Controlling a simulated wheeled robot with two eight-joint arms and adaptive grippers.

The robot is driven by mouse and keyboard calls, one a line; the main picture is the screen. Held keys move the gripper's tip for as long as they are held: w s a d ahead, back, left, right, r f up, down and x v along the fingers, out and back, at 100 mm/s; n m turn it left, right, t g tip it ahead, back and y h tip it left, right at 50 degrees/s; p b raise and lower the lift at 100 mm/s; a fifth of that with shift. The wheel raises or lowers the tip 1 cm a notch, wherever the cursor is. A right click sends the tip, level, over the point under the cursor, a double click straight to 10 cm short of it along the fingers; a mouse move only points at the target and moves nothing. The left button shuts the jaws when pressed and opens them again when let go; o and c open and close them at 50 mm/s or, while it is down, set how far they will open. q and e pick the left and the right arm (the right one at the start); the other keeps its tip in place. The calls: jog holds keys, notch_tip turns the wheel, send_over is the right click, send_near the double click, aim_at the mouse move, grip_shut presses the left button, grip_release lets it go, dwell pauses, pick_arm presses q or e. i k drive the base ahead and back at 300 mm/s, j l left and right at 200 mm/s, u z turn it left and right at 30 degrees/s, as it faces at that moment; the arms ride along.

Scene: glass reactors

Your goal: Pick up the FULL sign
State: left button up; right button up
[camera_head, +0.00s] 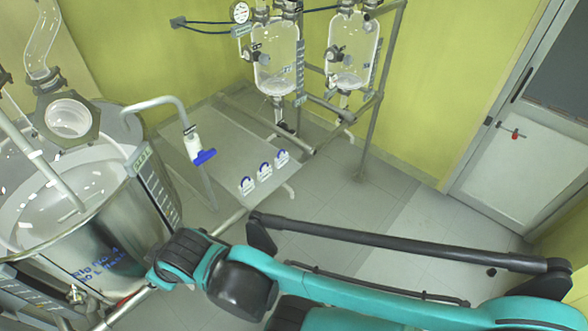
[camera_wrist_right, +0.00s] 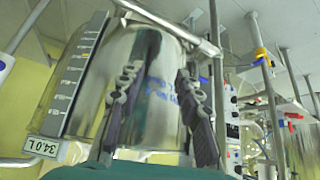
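Three small white-and-blue signs stand in a row on the low grey table in the head view: the front sign (camera_head: 248,186), the middle sign (camera_head: 265,171) and the back sign (camera_head: 282,157). Their lettering is too small to read, so I cannot tell which is the FULL sign. My right arm crosses the bottom of the head view, its wrist end left of and nearer than the signs. My right gripper (camera_wrist_right: 158,88) has its fingers apart in the right wrist view, with nothing between them. My left gripper is out of view.
A large steel and glass reactor (camera_head: 118,225) stands at the left, close to my right wrist; it also fills the right wrist view (camera_wrist_right: 150,65). A bent pipe with a blue-handled valve (camera_head: 203,157) stands near the table (camera_head: 222,133). Glass vessels (camera_head: 277,62) hang behind. Floor at right is open.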

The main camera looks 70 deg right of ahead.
aim_at(263, 173)
jog(key=k+l+z, duration=0.15)
jog(key=z, duration=0.3)
jog(key=k+l+z, duration=0.1)
jog(key=l+z, duration=0.15)
jog(key=z, duration=0.15)
jog(key=l+z, duration=0.25)
jog(key=z, duration=0.55)
jog(key=k+l, duration=0.05)
